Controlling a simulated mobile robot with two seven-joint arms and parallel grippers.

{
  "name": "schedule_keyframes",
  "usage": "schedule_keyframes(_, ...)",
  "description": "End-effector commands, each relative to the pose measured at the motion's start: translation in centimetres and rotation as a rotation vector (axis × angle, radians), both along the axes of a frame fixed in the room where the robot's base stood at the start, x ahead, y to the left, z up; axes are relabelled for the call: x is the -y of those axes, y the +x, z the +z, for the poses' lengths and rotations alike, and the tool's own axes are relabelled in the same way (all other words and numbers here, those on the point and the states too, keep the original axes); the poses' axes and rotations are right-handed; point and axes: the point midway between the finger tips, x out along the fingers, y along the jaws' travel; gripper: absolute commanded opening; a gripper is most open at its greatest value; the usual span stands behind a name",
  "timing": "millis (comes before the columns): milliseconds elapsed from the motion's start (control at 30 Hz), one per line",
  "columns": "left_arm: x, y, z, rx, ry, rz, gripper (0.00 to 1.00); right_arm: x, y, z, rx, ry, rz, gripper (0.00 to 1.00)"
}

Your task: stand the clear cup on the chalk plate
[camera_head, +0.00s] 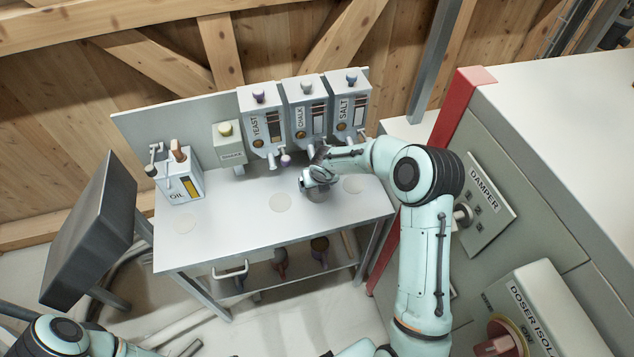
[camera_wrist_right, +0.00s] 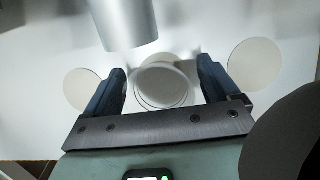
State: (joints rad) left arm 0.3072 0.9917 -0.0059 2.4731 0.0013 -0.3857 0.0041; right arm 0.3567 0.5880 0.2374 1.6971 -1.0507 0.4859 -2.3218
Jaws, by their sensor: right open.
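The clear cup (camera_wrist_right: 163,88) shows in the right wrist view as nested round rims, seen from above between the two fingers of my right gripper (camera_wrist_right: 161,88). The fingers are open, one on each side of the cup. A pale round plate (camera_wrist_right: 178,58) shows partly behind the cup, in the middle of the row; I cannot tell how squarely the cup stands on it. My left gripper is not in view.
Other plates lie left (camera_head: 280,202) and right (camera_head: 352,184) of my right gripper on the white table (camera_head: 235,225). The yeast dispenser (camera_head: 262,125), salt dispenser (camera_head: 348,100) and oil box (camera_head: 180,180) stand behind. A grey cylinder (camera_wrist_right: 125,20) overhangs close in the wrist view.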

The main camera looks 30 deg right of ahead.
Motion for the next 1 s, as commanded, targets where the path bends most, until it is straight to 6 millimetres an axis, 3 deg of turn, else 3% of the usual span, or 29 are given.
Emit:
schedule_keyframes(233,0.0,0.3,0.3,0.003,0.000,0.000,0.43,-0.1,-0.4,1.7,0.004,0.000,0.001,0.89)
schedule_keyframes(500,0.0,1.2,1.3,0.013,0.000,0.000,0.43,-0.5,-2.5,7.2,0.005,-0.003,-0.002,0.89)
schedule_keyframes(700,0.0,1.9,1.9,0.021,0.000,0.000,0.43,-0.8,-3.8,10.3,0.004,-0.001,-0.001,0.89)
schedule_keyframes(1000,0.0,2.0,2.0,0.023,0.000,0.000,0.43,-1.1,-4.5,11.4,0.000,0.000,0.000,0.89)
